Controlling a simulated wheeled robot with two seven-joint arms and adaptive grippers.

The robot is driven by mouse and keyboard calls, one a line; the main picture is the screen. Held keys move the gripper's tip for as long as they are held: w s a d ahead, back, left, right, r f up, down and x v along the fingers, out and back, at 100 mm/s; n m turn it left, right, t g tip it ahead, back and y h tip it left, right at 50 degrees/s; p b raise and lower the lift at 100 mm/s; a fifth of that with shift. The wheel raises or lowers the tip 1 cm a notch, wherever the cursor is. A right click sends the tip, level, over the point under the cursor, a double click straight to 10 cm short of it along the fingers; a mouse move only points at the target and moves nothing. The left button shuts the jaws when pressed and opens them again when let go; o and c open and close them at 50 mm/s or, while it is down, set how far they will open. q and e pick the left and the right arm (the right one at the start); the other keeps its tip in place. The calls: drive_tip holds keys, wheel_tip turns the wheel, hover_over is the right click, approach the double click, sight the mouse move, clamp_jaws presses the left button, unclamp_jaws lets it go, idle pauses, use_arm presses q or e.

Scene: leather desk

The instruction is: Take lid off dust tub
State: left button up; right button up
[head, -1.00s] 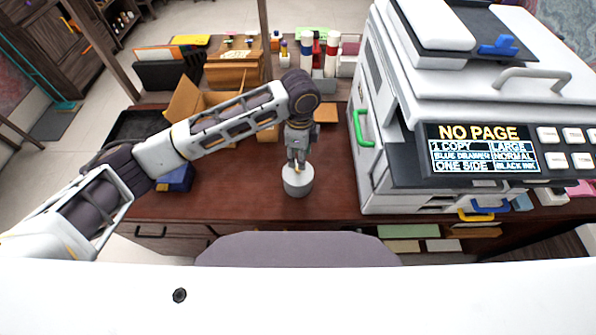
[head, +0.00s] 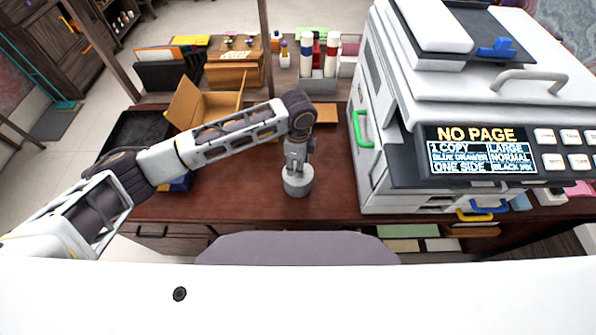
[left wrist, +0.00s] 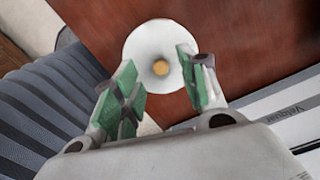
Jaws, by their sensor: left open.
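The dust tub (head: 298,186) is a small round grey-white tub standing upright near the front edge of the desk. Its pale lid (left wrist: 150,48) shows from above in the left wrist view, with a small yellow-orange knob (left wrist: 161,68) in the middle. My left gripper (head: 296,168) points down right over the tub. In the left wrist view its green-padded fingers (left wrist: 160,88) are open, with the knob just beyond and between the tips. I cannot tell if the fingers touch the lid. In the head view the gripper hides the knob. My right gripper is not in view.
A large white printer (head: 390,150) with a green handle stands close on the right. An open cardboard box (head: 205,105) and a black tray (head: 135,130) are at left. A chair back (head: 298,248) is at the front edge. Bare desk lies left of the tub.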

use_arm(q)
drive_tip(key=shift+f, duration=1.4)
clamp_jaws()
